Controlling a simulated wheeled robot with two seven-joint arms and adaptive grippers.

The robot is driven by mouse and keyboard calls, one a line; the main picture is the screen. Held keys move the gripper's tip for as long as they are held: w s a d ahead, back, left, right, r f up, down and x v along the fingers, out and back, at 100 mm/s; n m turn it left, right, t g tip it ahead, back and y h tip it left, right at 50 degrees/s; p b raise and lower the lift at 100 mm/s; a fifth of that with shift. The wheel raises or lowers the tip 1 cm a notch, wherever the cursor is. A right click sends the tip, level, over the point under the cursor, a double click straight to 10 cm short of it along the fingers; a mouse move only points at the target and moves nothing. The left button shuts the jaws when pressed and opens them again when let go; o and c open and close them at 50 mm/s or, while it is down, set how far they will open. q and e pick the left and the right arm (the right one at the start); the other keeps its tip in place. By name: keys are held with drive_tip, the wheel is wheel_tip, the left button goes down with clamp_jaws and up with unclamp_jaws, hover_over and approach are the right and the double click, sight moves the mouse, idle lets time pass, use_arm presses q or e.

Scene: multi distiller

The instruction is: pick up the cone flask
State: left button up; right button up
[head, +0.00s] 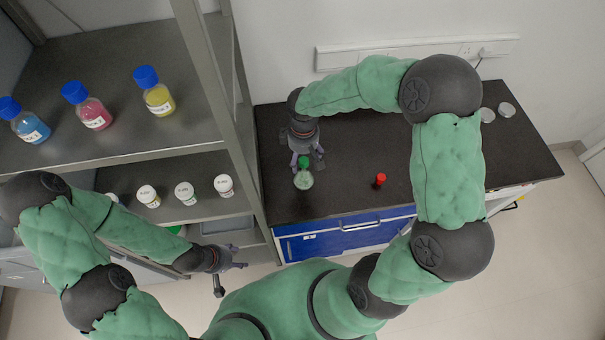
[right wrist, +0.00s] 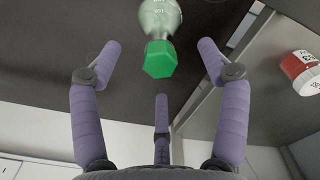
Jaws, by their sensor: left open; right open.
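The cone flask (head: 303,180) has a green cap and pale glass and stands on the dark bench top near its left end. In the right wrist view its green cap (right wrist: 160,60) faces me, with the glass body behind it. My right gripper (head: 306,160) is open right at the flask. In the right wrist view its purple fingers (right wrist: 163,75) are spread around the space just short of the cap, with nothing between them. My left gripper (head: 238,266) is open and empty, low in front of the shelf, far from the flask.
A small red-capped item (head: 380,180) stands on the bench right of the flask. The metal shelf (head: 190,165) on the left holds blue-capped bottles (head: 153,92) above and white-lidded jars (head: 185,193) below. Clear dishes (head: 487,115) lie at the bench's back right.

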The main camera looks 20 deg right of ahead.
sight(303, 171)
wheel_tip(303, 171, down, 3)
drive_tip(key=shift+w+r, duration=0.15)
drive_tip(key=shift+r, duration=0.05)
drive_tip(key=shift+s+f, duration=0.2)
drive_tip(key=shift+f, duration=0.2)
wheel_tip(303, 171, down, 4)
drive_tip(key=shift+s+f+b, duration=0.1)
drive_tip(key=shift+f+b, duration=0.1)
drive_tip(key=shift+b, duration=0.3)
drive_tip(key=c, duration=1.4)
